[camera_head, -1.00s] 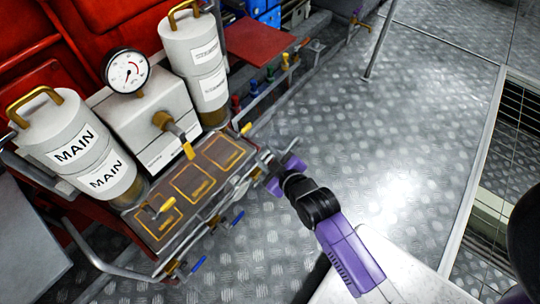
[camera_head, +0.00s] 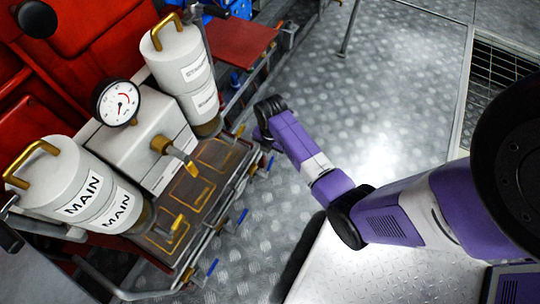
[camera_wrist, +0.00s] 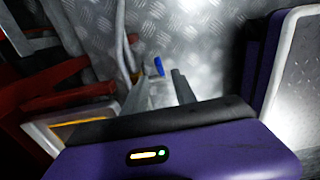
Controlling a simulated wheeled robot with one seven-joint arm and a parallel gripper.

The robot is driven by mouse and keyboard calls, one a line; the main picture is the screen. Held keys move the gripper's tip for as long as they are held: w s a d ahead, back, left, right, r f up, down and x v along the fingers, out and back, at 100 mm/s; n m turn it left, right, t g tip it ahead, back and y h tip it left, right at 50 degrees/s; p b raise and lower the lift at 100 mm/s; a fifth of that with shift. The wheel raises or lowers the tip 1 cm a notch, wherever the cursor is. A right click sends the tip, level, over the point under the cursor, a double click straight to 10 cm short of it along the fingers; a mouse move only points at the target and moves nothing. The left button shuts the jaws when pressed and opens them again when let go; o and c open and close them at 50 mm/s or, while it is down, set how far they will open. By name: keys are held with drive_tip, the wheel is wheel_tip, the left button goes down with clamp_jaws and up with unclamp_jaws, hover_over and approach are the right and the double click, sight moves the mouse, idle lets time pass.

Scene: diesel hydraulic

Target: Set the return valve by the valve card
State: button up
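My gripper (camera_head: 262,134) is just beyond the right end of the valve bench, low over the floor; its fingertips are hard to see in the head view. In the wrist view my gripper (camera_wrist: 158,78) has two dark fingers apart with nothing between them. A small blue handle (camera_wrist: 158,66) shows just past the fingertips. A yellow-handled valve (camera_head: 180,158) sticks out of the grey box (camera_head: 135,140). A yellow lever (camera_head: 171,229) stands on the left bench plate. Blue handles (camera_head: 243,215) line the front edge. I cannot tell which is the return valve. No valve card is readable.
A dial gauge (camera_head: 118,103) tops the box, between the MAIN canister (camera_head: 70,185) and a second labelled canister (camera_head: 180,60). Pipe rails (camera_head: 215,220) run along the bench front. A red plate (camera_head: 235,42) lies behind. Open tread-plate floor (camera_head: 385,90) lies to the right.

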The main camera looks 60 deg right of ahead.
sight(271, 161)
wheel_tip(271, 161, down, 7)
drive_tip(key=b, duration=0.3)
drive_tip(key=shift+f, duration=0.15)
clamp_jaws()
idle(1.3)
